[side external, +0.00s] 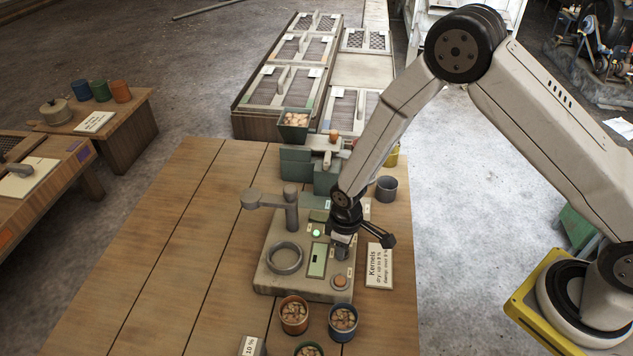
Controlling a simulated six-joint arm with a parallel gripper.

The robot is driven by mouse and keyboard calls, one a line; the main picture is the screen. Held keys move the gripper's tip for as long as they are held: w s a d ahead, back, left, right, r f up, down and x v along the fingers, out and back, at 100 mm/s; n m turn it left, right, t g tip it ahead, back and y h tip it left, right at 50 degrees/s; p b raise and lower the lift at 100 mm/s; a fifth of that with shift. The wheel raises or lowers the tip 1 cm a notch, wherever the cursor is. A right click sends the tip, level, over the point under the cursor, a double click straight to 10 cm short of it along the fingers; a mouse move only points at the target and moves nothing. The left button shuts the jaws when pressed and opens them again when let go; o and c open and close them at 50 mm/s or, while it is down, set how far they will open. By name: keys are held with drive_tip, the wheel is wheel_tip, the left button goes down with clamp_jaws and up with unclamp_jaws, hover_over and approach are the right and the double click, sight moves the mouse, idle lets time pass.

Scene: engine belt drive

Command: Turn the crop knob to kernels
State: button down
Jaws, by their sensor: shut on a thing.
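My gripper (342,248) points down at the right part of the panel and is shut on a small grey part there, which appears to be the crop knob (341,254). The gripper hides most of the knob, so its pointer and setting cannot be read. A card reading "Kernels" (379,266) lies just right of the tester.
Several cups of pieces, including an orange one (294,316) and a blue one (343,322), stand at the front. A grey cup (387,188) and a green hopper machine (296,163) stand behind. The table's left side (170,250) is clear.

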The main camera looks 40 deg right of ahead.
drive_tip(key=shift+c, duration=2.1)
unclamp_jaws()
drive_tip(key=shift+r, duration=0.1)
drive_tip(key=shift+r, duration=3.8)
drive_tip(key=shift+s+d+r, duration=0.15)
drive_tip(key=shift+d+r, duration=0.05)
drive_tip(key=shift+r, duration=0.15)
drive_tip(key=s+d+r+m+t, duration=0.2)
drive_tip(key=s+d+r+m, duration=0.4)
drive_tip(key=s+d+r, duration=0.4)
drive_tip(key=shift+s+d+r+t, duration=0.3)
drive_tip(key=shift+s+r, duration=0.35)
drive_tip(key=shift+r, duration=0.25)
